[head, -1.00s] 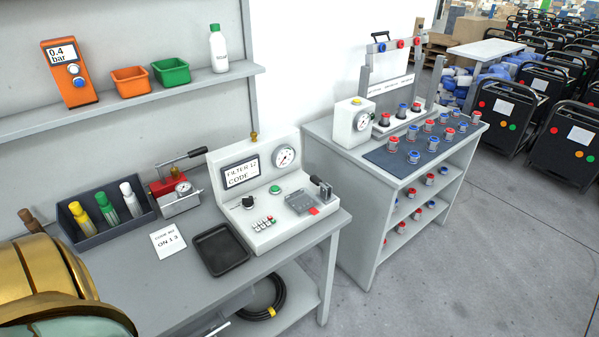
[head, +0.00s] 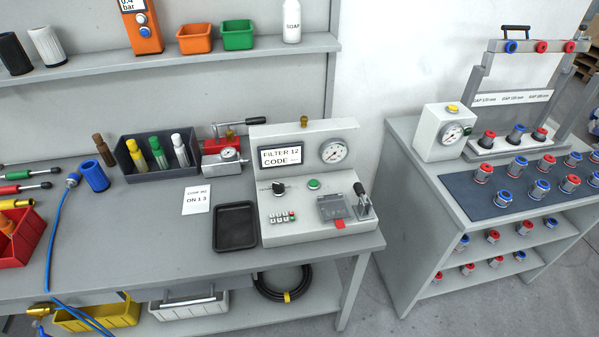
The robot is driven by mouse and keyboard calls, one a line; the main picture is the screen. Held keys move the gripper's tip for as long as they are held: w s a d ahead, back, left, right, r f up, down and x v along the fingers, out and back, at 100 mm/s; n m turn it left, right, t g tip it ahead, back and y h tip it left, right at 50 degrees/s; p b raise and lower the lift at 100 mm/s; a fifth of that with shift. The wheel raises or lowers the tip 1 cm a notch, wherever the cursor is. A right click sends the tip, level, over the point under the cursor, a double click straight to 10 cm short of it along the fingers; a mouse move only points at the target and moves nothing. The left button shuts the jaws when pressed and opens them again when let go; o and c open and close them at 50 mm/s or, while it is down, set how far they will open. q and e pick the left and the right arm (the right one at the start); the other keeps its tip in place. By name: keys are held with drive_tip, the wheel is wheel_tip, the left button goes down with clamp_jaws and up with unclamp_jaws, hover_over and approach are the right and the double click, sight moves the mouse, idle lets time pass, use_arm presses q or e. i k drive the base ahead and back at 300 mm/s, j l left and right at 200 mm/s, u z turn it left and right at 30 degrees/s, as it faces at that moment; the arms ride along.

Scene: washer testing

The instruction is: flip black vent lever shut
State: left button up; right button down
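The grey test box (head: 322,211) stands on the bench with a lit "FILTER 12 CODE" display, a round gauge (head: 333,151) and a green button (head: 314,184). At its right end a black-topped lever (head: 361,192) stands up on a metal clamp beside a grey plate (head: 333,207) with a red tab. A black turn handle (head: 279,188) sits on the sloped face, left of the green button. I cannot tell for certain which black handle is the vent lever. Neither of my grippers shows in the head view.
A black tray (head: 235,227) lies left of the box. Behind are a red hand pump (head: 222,148) with a black handle and a bin of bottles (head: 128,172). A blue hose (head: 55,237) crosses the bench's left. A second bench (head: 415,163) stands right, past a gap.

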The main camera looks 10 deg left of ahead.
sight(358, 186)
drive_tip(key=i+l+u, duration=0.1)
drive_tip(key=l+u, duration=1.1)
drive_tip(key=l, duration=0.1)
